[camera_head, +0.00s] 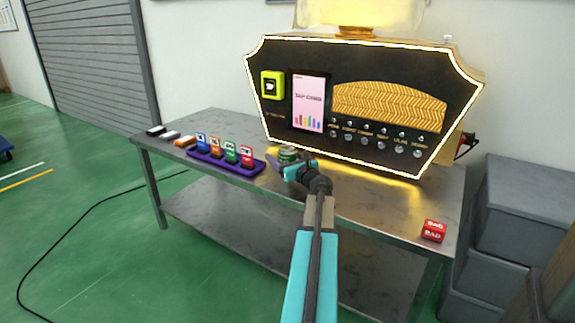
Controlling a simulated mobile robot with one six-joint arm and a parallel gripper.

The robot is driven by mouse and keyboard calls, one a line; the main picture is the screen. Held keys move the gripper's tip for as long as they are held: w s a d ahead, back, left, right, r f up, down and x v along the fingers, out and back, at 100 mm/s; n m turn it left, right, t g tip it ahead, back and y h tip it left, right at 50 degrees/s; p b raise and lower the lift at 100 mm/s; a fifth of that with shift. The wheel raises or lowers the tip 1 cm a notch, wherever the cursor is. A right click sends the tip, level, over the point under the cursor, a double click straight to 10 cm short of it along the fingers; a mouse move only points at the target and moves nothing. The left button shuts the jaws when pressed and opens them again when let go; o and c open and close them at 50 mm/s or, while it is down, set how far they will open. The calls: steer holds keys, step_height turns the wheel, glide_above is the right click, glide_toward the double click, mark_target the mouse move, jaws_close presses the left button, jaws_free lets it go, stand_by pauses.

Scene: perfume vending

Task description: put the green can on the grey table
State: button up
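The green can (288,153) is small and looks upright. It is near the middle of the grey table (385,205), in front of the vending machine. My gripper (287,161) is at the can, with its fingers around the can's near side. My gripper hides the can's lower part. I cannot tell whether the fingers press on the can, or whether the can touches the tabletop.
The black vending machine (285,118) with a glowing edge stands along the table's back. A purple tray (228,164) with several coloured cards is to the left. A red block (433,231) lies at the right. Grey boxes (515,220) stand beside the table.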

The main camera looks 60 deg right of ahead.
steer(key=shift+w, duration=0.15)
stand_by(0.4)
steer(key=c, duration=1.6)
steer(key=shift+o, duration=0.2)
steer(key=shift+r, duration=0.15)
step_height(320, 180, up, 4)
steer(key=p, duration=0.3)
steer(key=shift+f+p, duration=0.2)
steer(key=shift+p, duration=0.2)
steer(key=p, duration=0.9)
glide_toward(282, 146)
steer(key=w+a, duration=0.2)
steer(key=a, duration=0.1)
steer(key=shift+a, duration=0.2)
steer(key=shift+p, duration=0.6)
